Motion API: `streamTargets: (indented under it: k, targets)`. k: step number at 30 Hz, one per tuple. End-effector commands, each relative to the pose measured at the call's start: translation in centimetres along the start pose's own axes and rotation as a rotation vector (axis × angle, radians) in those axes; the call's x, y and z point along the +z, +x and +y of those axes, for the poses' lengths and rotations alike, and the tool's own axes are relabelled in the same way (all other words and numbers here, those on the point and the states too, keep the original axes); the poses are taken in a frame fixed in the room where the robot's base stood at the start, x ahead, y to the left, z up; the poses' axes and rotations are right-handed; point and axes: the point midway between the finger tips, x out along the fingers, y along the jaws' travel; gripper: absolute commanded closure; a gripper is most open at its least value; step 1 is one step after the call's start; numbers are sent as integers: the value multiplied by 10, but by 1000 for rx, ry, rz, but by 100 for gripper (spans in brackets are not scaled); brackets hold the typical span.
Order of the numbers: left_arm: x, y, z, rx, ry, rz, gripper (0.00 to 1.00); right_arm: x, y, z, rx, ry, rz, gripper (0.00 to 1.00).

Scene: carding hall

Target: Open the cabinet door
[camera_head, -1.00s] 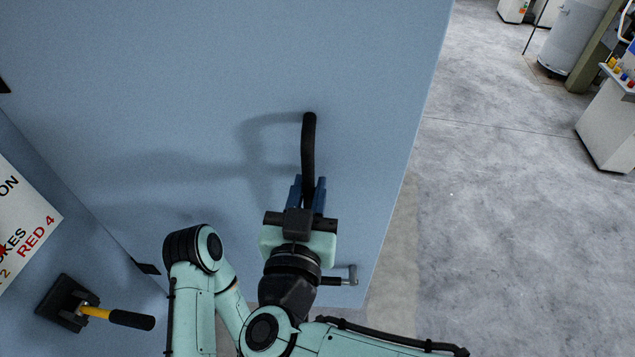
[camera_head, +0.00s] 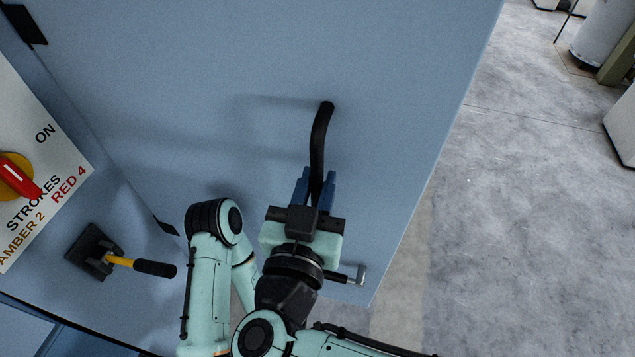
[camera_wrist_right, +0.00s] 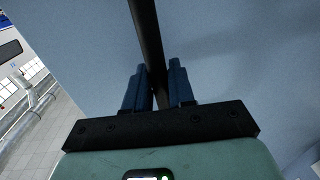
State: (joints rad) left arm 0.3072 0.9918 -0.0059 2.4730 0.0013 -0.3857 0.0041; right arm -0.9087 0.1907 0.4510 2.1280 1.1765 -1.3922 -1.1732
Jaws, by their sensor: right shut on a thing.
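The cabinet door (camera_head: 400,90) is a large light-blue panel filling the middle of the head view, with hinges along its left side. A black bar handle (camera_head: 319,140) stands out from it. My right gripper (camera_head: 316,190) has its blue fingers shut on the lower part of the handle. In the right wrist view the handle (camera_wrist_right: 147,40) runs between the two fingers (camera_wrist_right: 157,88). The handle's lower end is hidden by the gripper. My left gripper is not in view.
At left is a blue panel with a white sign (camera_head: 40,150), a red knob (camera_head: 18,178) and a yellow-and-black lever (camera_head: 140,265). A small metal latch (camera_head: 357,275) shows at the door's lower edge. Grey floor (camera_head: 530,200) lies open to the right.

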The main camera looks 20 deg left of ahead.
Motion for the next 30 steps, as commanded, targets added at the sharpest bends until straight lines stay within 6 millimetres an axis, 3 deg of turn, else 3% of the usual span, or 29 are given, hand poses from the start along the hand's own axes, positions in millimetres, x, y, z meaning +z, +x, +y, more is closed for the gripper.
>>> streamTargets:
  k: [1, 2, 3, 14, 24, 30]
  targets:
    - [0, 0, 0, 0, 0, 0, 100, 2, 0, 0, 0, -1, -5, 100]
    - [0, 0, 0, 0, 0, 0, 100, 2, 1, 0, 0, -1, -5, 70]
    - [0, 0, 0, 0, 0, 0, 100, 2, 1, 0, 0, -1, -5, 60]
    - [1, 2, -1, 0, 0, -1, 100, 0, -5, 0, -2, 1, -1, 60]
    - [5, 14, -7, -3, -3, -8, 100, 1, -58, -1, -4, 1, -1, 60]
    - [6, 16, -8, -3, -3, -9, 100, 1, -74, 0, -1, -1, -3, 60]
